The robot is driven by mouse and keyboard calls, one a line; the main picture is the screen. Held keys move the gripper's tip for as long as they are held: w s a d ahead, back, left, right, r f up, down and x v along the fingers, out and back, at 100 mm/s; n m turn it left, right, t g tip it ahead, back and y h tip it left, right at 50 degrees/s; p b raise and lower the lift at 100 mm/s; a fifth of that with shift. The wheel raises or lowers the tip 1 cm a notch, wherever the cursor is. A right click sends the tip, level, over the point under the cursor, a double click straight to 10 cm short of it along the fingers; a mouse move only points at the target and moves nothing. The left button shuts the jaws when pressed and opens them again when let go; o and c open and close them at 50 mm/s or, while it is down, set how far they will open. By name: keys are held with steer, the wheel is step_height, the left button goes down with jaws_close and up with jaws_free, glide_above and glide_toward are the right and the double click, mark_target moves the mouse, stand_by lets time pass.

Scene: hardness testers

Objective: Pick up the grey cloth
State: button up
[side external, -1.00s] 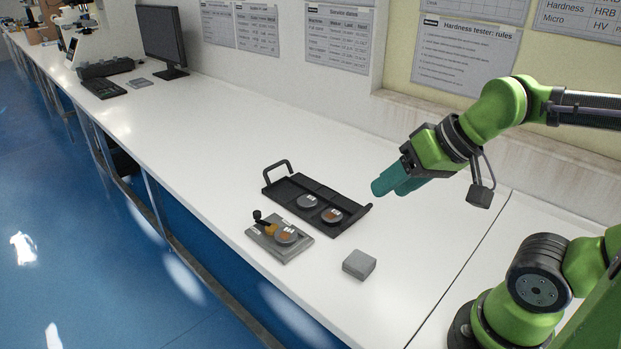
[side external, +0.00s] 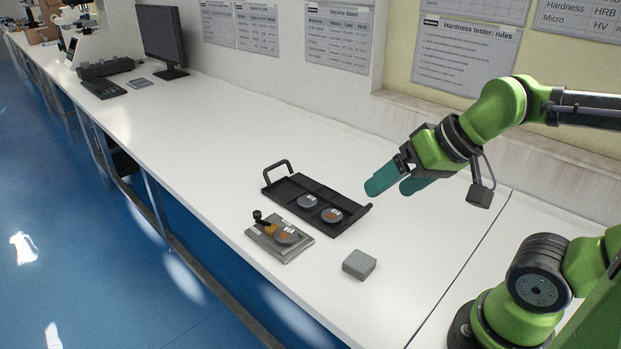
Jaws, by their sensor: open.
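The grey cloth (side external: 359,264) looks like a small, folded square block lying on the white bench, right of the metal fixture and in front of the tray. My gripper (side external: 391,187) has teal fingers. It is in the air above the bench, up and to the right of the cloth and clear of it. Its fingers are apart with nothing between them.
A black handled tray (side external: 279,193) holds two round discs (side external: 331,215) left of the cloth. A metal plate with a clamp (side external: 299,247) holding another disc is near the bench's front edge. A monitor (side external: 162,37) and keyboard (side external: 104,88) stand far back. The bench middle is clear.

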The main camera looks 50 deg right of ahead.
steer(key=shift+o, duration=0.5)
steer(key=shift+f, duration=0.1)
steer(key=m+g+h, duration=0.2)
steer(key=m+g, duration=0.5)
steer(key=m, duration=0.6)
glide_above(360, 261)
steer(key=f, duration=1.8)
steer(key=shift+w+d+f, duration=0.1)
steer(key=shift+w+f, duration=0.1)
steer(key=shift+f, duration=0.05)
steer(key=f, duration=0.5)
steer(key=shift+s+f, duration=0.1)
steer(key=shift+s, duration=0.1)
